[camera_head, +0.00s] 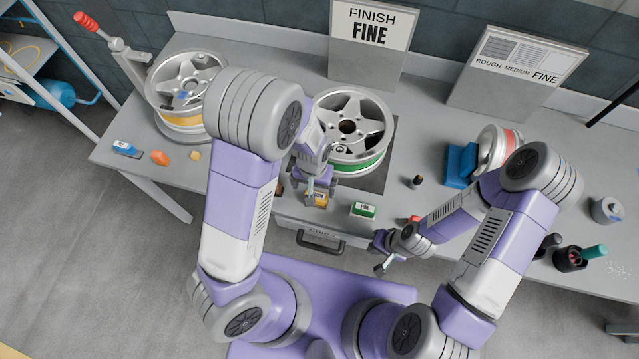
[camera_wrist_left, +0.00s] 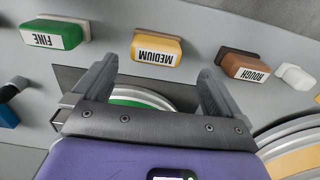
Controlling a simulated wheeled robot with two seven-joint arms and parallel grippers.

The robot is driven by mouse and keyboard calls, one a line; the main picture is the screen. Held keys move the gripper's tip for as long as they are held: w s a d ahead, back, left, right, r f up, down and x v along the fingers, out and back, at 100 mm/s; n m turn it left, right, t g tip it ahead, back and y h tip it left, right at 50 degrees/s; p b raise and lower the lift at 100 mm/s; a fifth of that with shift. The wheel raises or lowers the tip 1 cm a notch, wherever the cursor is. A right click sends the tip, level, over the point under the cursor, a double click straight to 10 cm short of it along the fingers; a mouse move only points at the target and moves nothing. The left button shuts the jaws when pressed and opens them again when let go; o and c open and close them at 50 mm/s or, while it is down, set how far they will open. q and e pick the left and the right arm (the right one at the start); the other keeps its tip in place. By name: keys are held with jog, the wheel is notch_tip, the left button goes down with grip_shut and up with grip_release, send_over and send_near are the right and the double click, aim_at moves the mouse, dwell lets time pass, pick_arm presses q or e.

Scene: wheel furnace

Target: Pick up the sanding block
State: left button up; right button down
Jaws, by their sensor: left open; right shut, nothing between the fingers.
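Three labelled sanding blocks lie in a row along the front of the bench. The green FINE block (camera_head: 363,210) is to the right of my left gripper and shows at the upper left of the left wrist view (camera_wrist_left: 52,33). The yellow MEDIUM block (camera_wrist_left: 157,48) lies ahead of the gap between my left fingers; in the head view it is partly covered. The brown ROUGH block (camera_wrist_left: 245,65) is mostly hidden in the head view. My left gripper (camera_head: 318,190) is open and empty above the MEDIUM block. My right gripper (camera_head: 378,258) is shut and empty before the bench's front edge.
A sign (camera_head: 370,32) reads FINISH FINE. A wheel with a green band (camera_head: 352,128) lies behind the blocks. A yellow-banded wheel (camera_head: 180,85) is at left, a blue stand (camera_head: 459,163) at right. A drawer handle (camera_head: 320,243) sticks out in front.

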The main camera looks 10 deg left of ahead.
aim_at(316, 195)
pick_arm(q)
jog(key=f, duration=0.2)
jog(key=f+b, duration=0.1)
jog(key=f, duration=0.4)
jog(key=shift+s+d+f, duration=0.15)
jog(key=shift+d, duration=0.15)
jog(key=c, duration=1)
notch_tip(316, 195, up, 10)
jog(key=shift+r+p, duration=0.1)
jog(key=shift+p, duration=0.7)
jog(key=shift+c, duration=0.2)
